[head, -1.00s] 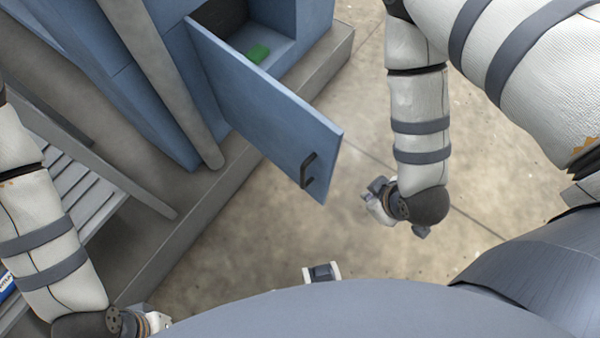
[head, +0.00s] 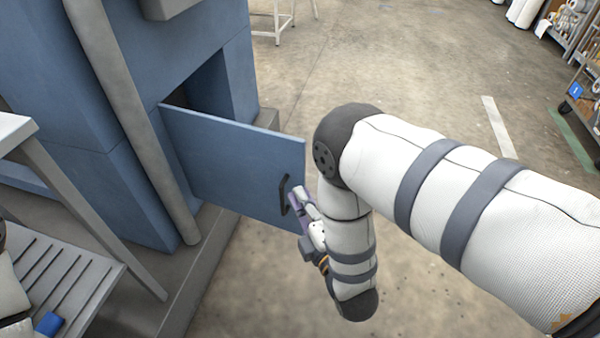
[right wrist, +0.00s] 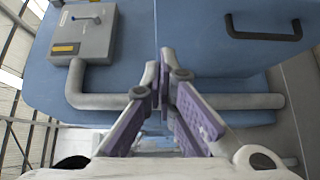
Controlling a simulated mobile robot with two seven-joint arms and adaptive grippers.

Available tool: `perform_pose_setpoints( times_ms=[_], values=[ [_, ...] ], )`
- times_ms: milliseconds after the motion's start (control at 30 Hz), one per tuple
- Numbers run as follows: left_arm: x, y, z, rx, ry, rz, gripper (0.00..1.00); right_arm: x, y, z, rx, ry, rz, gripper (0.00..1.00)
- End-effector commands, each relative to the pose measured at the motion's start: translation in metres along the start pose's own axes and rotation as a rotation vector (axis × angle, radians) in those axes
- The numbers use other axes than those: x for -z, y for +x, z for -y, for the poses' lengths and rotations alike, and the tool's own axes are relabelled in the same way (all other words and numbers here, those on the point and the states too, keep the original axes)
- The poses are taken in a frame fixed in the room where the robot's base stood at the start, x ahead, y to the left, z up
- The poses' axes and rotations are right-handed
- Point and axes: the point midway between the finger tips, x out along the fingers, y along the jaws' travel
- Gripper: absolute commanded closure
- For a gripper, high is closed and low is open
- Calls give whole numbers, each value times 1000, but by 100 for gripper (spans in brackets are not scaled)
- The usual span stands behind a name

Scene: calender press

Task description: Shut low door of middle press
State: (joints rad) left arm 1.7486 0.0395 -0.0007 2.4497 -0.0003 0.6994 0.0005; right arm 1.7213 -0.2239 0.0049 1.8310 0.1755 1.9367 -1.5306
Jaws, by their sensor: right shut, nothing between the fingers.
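The low door (head: 230,165) is a flat blue panel standing open from the blue press (head: 60,75), hinged at its left side. A dark opening (head: 180,97) shows behind its top edge. Its dark bar handle (head: 284,195) is near the free edge; the handle also shows at upper right in the right wrist view (right wrist: 263,33). My right gripper (head: 296,194) is beside the handle at the door's face, shut with nothing held. Its purple-padded fingers (right wrist: 162,72) come together at the tips, left of the handle. Contact with the door is unclear. My left gripper is out of view.
A grey pipe (head: 125,100) runs down the press to a grey plinth (head: 205,260). A slatted bench (head: 65,280) stands at lower left. A grey box with a lever (right wrist: 85,35) shows in the wrist view. Floor (head: 400,80) beyond the door is clear.

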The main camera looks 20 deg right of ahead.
Motion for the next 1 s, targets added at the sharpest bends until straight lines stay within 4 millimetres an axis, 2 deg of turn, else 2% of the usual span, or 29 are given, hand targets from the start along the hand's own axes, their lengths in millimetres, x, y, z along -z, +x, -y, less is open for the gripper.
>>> perform_pose_setpoints(
  times_ms=[167,567,600,800,1000],
  values=[
    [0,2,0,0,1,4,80,0,17,-3,-15,-9,0,100],
    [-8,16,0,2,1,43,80,0,102,0,-9,-7,0,100],
    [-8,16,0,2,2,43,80,-6,108,-1,-8,-8,3,100],
    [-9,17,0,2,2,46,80,-24,125,-2,-8,-7,0,100],
    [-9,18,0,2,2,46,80,-28,129,-3,-8,-7,-1,100]
  ],
)
